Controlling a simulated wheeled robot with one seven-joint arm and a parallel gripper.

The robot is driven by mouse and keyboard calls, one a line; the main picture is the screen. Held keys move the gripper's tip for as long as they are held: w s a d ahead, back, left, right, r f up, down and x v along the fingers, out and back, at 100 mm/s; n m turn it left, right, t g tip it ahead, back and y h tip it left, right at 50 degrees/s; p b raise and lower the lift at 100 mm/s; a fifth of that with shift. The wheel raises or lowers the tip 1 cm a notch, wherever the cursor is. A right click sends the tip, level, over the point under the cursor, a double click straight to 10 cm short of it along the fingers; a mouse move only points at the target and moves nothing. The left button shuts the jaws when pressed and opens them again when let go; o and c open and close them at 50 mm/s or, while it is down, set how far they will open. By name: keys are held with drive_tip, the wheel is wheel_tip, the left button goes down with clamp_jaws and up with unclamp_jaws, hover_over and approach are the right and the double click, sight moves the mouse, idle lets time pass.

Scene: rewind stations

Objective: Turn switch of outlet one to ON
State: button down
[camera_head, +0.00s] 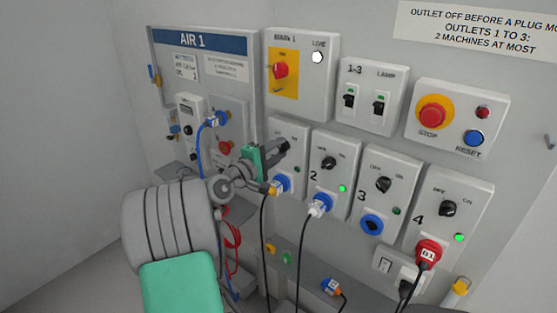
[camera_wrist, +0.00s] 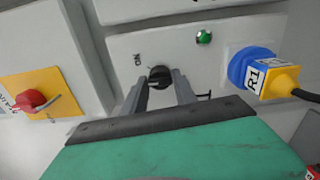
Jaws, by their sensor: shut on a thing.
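The black rotary switch of outlet one (camera_wrist: 160,77) sits between my gripper's fingertips in the wrist view. My gripper (camera_wrist: 160,88) is shut on it; in the head view my gripper (camera_head: 284,147) hides the switch. The outlet one panel (camera_head: 290,128) is white. An ON label (camera_wrist: 137,60) shows beside the switch, but I cannot tell its exact setting. A green lamp (camera_wrist: 204,37) is on this panel; whether it is lit is unclear. A blue and yellow plug marked R1 (camera_wrist: 250,72) is in its socket, also visible in the head view (camera_head: 280,186).
Outlets 2 (camera_head: 328,170), 3 (camera_head: 380,195) and 4 (camera_head: 448,215) stand to the right; lamps 2 and 4 glow green, lamp 3 is dark. A yellow-plated red main switch (camera_head: 281,72) is above. Cables hang below the outlets.

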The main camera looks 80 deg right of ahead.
drive_tip(key=m+b, duration=0.2)
drive_tip(key=f+m+b, duration=0.1)
drive_tip(key=m+b, duration=0.1)
drive_tip(key=b, duration=0.1)
drive_tip(key=shift+f+b, duration=0.1)
drive_tip(key=shift+b, duration=0.25)
drive_tip(key=m+b, duration=0.2)
drive_tip(key=shift+m+b, duration=0.4)
drive_tip(key=shift+r+m+b, duration=0.2)
drive_tip(key=shift+m+b, duration=0.6)
drive_tip(key=shift+b, duration=0.15)
drive_tip(key=shift+r, duration=0.1)
drive_tip(key=c, duration=1.4)
unclamp_jaws()
drive_tip(key=shift+c, duration=0.2)
drive_tip(key=o, duration=0.4)
drive_tip(key=shift+r, duration=0.25)
drive_tip(key=shift+a, duration=0.15)
drive_tip(key=v, duration=0.7)
drive_tip(key=shift+w+a+b, duration=0.2)
drive_tip(key=shift+a+b, duration=0.1)
drive_tip(key=shift+b, duration=0.1)
